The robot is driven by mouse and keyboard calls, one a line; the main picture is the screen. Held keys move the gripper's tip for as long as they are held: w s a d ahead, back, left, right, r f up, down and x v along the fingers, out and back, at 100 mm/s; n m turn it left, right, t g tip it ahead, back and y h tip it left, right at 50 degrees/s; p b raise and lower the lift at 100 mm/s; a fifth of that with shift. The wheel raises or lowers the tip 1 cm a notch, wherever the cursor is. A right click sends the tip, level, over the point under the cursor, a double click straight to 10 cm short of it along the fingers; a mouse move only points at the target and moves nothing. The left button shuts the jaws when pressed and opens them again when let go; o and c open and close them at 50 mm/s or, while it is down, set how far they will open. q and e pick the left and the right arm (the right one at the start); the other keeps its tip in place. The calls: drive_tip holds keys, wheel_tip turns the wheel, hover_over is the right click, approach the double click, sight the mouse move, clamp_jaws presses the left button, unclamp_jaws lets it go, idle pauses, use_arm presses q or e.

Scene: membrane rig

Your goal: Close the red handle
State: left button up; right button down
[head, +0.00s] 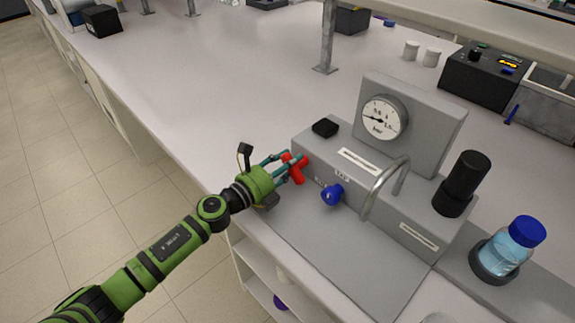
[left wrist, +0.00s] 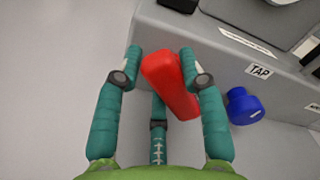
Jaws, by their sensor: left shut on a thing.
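The red handle (head: 295,168) is on the front left of the grey membrane rig (head: 412,228). My left gripper (head: 288,166) reaches it from the left, with its teal fingers around it. In the left wrist view the red handle (left wrist: 172,82) lies tilted between the fingers of my left gripper (left wrist: 168,75), which is shut on it. The right finger touches or nearly touches the handle. The handle's mount on the rig is partly hidden by the fingers. My right gripper is in neither view.
A blue knob (head: 333,195) sits right of the red handle, near a TAP label. A curved metal spout (head: 383,187) and a pressure gauge (head: 382,117) are on the rig. A bottle with a blue cap (head: 508,249) stands at the right.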

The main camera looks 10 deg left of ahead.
use_arm(q)
drive_tip(key=m, duration=0.4)
drive_tip(key=shift+s+d+r+m, duration=0.1)
drive_tip(key=shift+d+r+m, duration=0.05)
drive_tip(key=shift+r+m, duration=0.25)
drive_tip(key=m, duration=0.4)
drive_tip(key=shift+s+d+r+m, duration=0.15)
drive_tip(key=shift+d+r+m, duration=0.05)
drive_tip(key=shift+d+m, duration=0.1)
drive_tip(key=o, duration=1.2)
drive_tip(key=shift+f, duration=0.1)
drive_tip(key=shift+s+a, duration=0.15)
drive_tip(key=shift+s, duration=0.1)
drive_tip(key=v, duration=1.1)
drive_tip(key=shift+s+a, duration=0.2)
